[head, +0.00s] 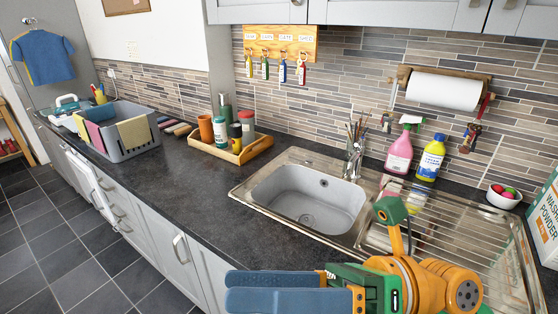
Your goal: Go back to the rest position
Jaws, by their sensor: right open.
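My right gripper (229,288) is at the bottom centre of the head view, with its two blue fingers pointing left. It is open, and I see nothing between the fingers. It shows in front of the counter's front edge and the cabinet doors. My right arm's orange and green wrist covers part of the sink's draining board (450,240). My left gripper is not in view.
The dark counter (180,185) has a clear stretch left of the sink (310,200). A wooden tray (235,152) with containers and a grey basket (128,148) stand farther left. Pink (400,150) and yellow (431,160) bottles stand behind the draining board. Tiled floor (60,240) lies left.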

